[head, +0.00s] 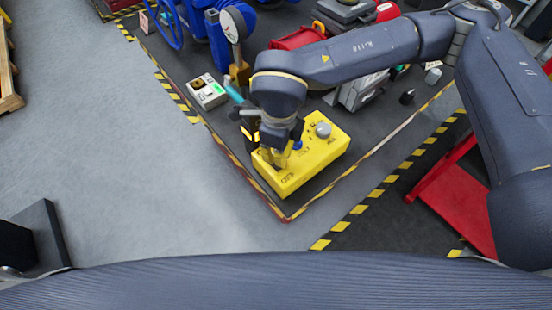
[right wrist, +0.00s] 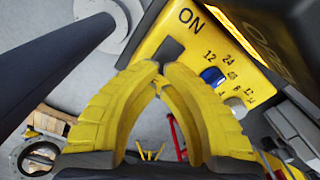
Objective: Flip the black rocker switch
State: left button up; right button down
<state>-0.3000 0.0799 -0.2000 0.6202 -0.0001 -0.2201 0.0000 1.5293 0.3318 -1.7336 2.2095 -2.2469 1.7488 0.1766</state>
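The yellow control box (head: 318,163) lies on the dark floor mat in the head view, with an OFF marking on its near side. The black rocker switch (right wrist: 171,49) shows in the right wrist view beside the ON marking; in the head view my arm hides it. My right gripper (right wrist: 164,68) points at the box, its yellow fingertips nearly meeting just below the switch in the picture, with nothing seen between them. I cannot tell whether they touch it. In the head view the right gripper (head: 282,155) is over the box's left part. My left gripper is not in view.
A blue knob (right wrist: 211,76) and a grey knob (right wrist: 236,107) sit beside the switch. A pale button box (head: 207,92), a gauge (head: 236,24) and red and blue equipment stand behind. Open grey floor lies to the left.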

jog(key=shift+f, duration=1.65)
dwell(1.0)
jog(key=shift+r, duration=3.5)
